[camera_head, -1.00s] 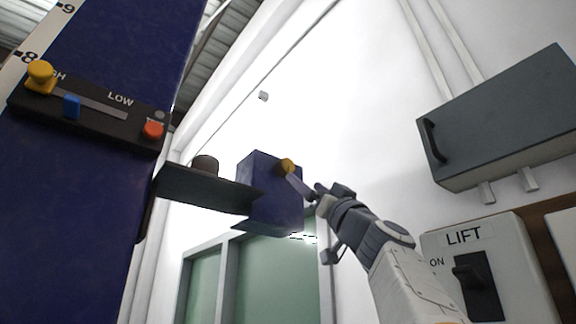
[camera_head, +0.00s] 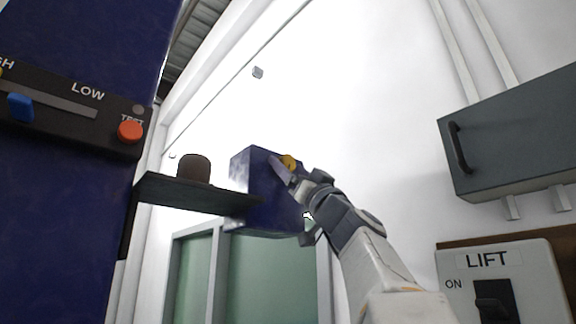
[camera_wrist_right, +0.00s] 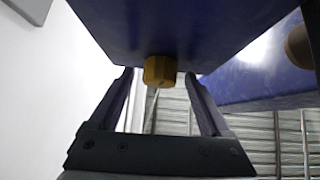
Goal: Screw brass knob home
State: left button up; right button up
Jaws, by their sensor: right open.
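The brass knob (camera_head: 289,161) sits on the side face of a dark blue box (camera_head: 262,190) in the head view. In the right wrist view the knob (camera_wrist_right: 160,71) sticks out from the blue underside-looking face, between the fingertips. My right gripper (camera_head: 284,172) reaches up to the knob from the lower right. In the wrist view its two fingers (camera_wrist_right: 160,85) are apart, one on each side of the knob, with clear gaps. The far end of the knob is hidden against the box. My left gripper is not in view.
A dark shelf (camera_head: 190,193) with a brown round piece (camera_head: 194,168) sticks out left of the box. A blue column with a slider panel (camera_head: 70,105) stands at left. A grey cabinet (camera_head: 515,140) and a LIFT switch box (camera_head: 505,285) are on the right wall.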

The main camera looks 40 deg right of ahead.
grip_shut()
jog(key=shift+a+f+m+h+b, duration=0.15)
jog(key=shift+m+h+b, duration=0.65)
jog(key=shift+m+h, duration=0.25)
jog(key=m+h, duration=0.2)
jog(key=m, duration=0.1)
jog(key=shift+a+g+h+b, duration=0.1)
jog(key=shift+g+h+b, duration=0.2)
jog(key=shift+h+b, duration=0.05)
jog(key=shift+m+g+h, duration=0.3)
jog(key=shift+m+h, duration=0.5)
jog(key=shift+m, duration=0.15)
jog(key=m+h, duration=0.1)
jog(key=m+g+h+p, duration=0.1)
jog(key=shift+a+r+m+h, duration=0.15)
jog(key=shift+r+m+h, duration=0.15)
jog(key=shift+r+m, duration=0.1)
jog(key=m+g+h+p, duration=0.1)
jog(key=m+h+p, duration=0.1)
jog(key=m, duration=0.1)
jog(key=shift+r+g, duration=0.1)
jog(key=shift+g, duration=0.3)
jog(key=shift+m+g+h+p, duration=0.5)
jog(key=shift+m+h+p, duration=0.15)
jog(key=shift+m, duration=0.25)
